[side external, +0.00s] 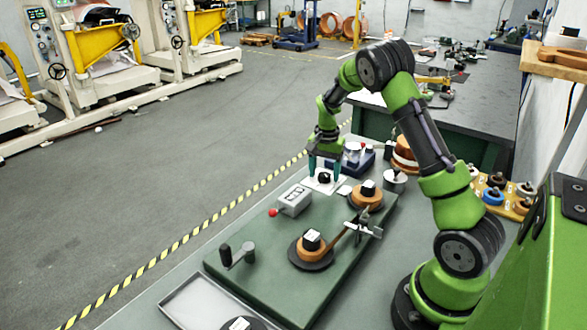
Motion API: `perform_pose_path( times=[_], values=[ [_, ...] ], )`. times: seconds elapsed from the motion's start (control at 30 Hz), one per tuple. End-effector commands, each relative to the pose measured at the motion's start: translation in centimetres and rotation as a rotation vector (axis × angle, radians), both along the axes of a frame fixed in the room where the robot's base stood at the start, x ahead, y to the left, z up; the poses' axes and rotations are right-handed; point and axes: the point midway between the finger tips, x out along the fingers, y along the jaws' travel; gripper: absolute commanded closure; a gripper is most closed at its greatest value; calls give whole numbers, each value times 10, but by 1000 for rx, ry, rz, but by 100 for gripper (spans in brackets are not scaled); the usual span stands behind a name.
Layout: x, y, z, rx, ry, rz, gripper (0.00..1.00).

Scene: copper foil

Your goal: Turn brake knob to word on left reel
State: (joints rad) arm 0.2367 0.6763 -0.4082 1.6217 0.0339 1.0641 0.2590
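The brake knob (324,178) is a small black knob on a white plate (318,187) at the far end of the green board. My gripper (324,169) points down over the plate, its two teal fingers apart on either side of the knob. I cannot tell whether they touch it. Two copper-coloured reels with black blocks and pale labels on top stand on the board: a nearer one (311,255) on a dark disc and a farther one (367,200). The words on the labels and any marks around the knob are too small to read.
A grey box with a red-tipped lever (294,201) stands close in front of the plate. A black crank (238,256) is at the board's near left, with a metal tray (168,306) below. A clamp-like metal fixture (364,226) stands between the reels. A blue device (352,161) is behind.

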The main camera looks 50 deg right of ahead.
Motion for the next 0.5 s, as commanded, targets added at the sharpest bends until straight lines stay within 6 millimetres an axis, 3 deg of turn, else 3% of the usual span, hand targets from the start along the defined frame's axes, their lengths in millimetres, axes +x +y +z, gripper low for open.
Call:
perform_pose_path(
  times=[0.27, 0.5],
  values=[
    [0, 0, 6, 0, -1, -1, 36],
    [1, -1, 50, -3, -6, 0, 36]
  ],
)
